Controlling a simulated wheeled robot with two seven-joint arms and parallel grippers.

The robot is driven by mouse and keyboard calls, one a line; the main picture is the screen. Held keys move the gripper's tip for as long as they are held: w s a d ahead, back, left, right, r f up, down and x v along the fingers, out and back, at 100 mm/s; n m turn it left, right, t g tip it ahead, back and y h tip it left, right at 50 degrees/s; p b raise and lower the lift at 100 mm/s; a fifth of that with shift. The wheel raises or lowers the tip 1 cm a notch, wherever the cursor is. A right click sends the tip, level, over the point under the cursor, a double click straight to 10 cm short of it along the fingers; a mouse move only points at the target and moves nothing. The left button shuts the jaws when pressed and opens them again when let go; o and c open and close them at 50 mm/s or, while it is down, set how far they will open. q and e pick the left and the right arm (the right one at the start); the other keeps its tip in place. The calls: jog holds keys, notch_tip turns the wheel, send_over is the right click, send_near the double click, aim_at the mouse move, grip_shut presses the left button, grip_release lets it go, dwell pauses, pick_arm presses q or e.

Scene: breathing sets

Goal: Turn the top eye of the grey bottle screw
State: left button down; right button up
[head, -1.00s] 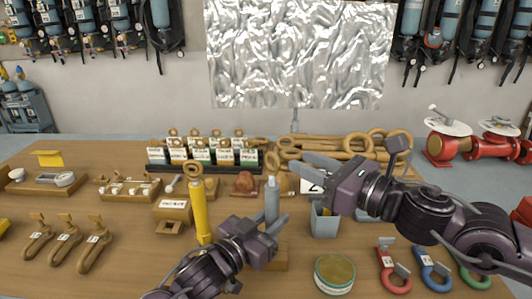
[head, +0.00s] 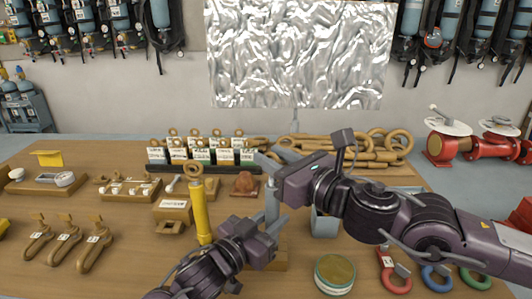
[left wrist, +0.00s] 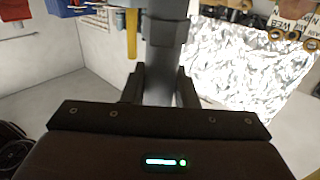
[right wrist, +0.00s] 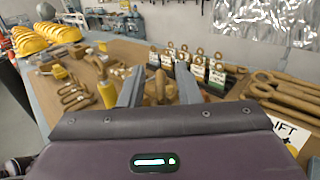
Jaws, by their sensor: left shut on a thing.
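The grey bottle screw (head: 271,202) stands upright on a wooden block (head: 280,262), right of a yellow bottle screw (head: 200,212) with a brown ring eye. My left gripper (head: 272,228) is shut around its grey body, which also shows in the left wrist view (left wrist: 163,75). My right gripper (head: 266,170) is open at the height of the screw's top. The top eye is not clear in the head view. In the right wrist view, a brown upright thing (right wrist: 159,88) shows between the open fingers (right wrist: 158,92); I cannot tell whether it is the eye.
A light blue container (head: 324,225) stands just right of the screw, partly behind my right arm. A round green-rimmed tin (head: 334,272) and coloured shackles (head: 394,275) lie at front right. Labelled eye bolts (head: 200,155) and long brown rods (head: 370,150) are behind.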

jog(key=shift+x, duration=1.25)
grip_shut()
jog(key=shift+y, duration=0.3)
